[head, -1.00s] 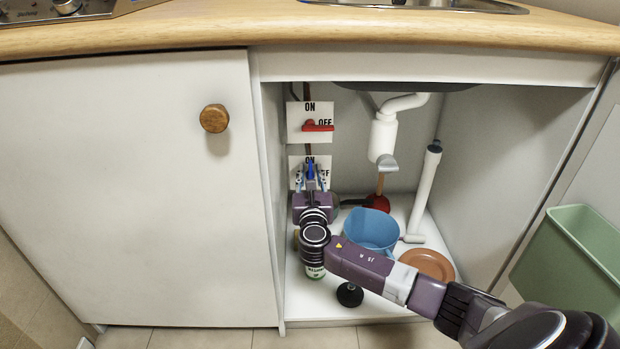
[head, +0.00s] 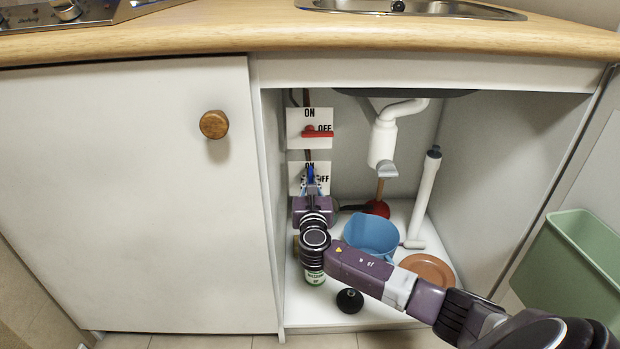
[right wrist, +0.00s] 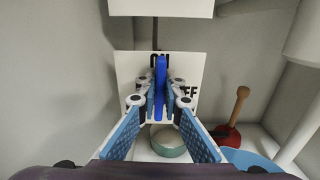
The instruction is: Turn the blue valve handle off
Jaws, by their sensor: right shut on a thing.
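The blue valve handle (head: 311,174) is on the lower white ON/OFF plate (head: 324,180) on the cabinet's back wall. In the right wrist view the blue handle (right wrist: 160,75) stands upright, its top at the ON label; the OFF label is to its right. My right gripper (head: 311,190) reaches into the cabinet. My left gripper is not in view.
A red valve handle (head: 318,134) lies level on the upper plate, just above. White drain pipes (head: 384,140) hang to the right. Below stand a blue container (head: 371,236), a plunger (head: 378,207), a brown plate (head: 428,268) and a can (head: 314,277). A closed door (head: 130,200) borders the opening's left.

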